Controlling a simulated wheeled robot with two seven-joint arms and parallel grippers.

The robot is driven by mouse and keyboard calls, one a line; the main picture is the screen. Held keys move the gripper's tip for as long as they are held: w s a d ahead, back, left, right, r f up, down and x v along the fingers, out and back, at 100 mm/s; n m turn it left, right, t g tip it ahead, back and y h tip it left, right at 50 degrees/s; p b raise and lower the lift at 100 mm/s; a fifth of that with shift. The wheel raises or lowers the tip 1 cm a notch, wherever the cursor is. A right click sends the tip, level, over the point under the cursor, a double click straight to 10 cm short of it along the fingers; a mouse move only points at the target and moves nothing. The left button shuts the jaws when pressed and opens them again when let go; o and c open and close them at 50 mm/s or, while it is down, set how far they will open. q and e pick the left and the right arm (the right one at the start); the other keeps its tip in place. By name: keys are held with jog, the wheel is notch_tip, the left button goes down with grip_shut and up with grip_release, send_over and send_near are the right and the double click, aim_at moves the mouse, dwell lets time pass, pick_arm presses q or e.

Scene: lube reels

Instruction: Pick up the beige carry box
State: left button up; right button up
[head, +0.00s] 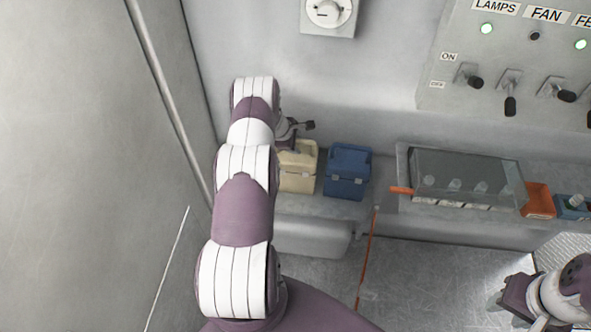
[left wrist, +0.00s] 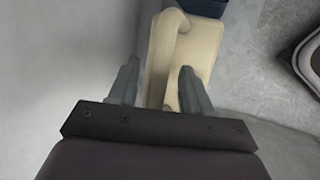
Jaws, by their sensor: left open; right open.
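The beige carry box (head: 299,172) stands on a grey ledge against the back wall, partly hidden behind my left arm. In the left wrist view the beige box (left wrist: 203,50) shows from above, with its raised handle (left wrist: 168,45) along its left side. My left gripper (head: 302,126) is open just above the box. In the left wrist view its two fingers (left wrist: 158,90) are apart; the right finger overlaps the box and the left one lies left of it. I cannot tell whether they touch it. My right gripper (head: 508,300) is at the lower right, away from the box.
A blue carry box (head: 347,172) stands close to the right of the beige one. Further right are a clear-covered case (head: 466,177), an orange bin (head: 538,200) and a blue bin (head: 572,207). A switch panel (head: 520,65) hangs above. A wall (head: 90,150) closes the left side.

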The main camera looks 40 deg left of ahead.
dwell(0.4)
pick_arm(q)
jog(key=shift+f, duration=0.1)
grip_shut()
dwell(1.2)
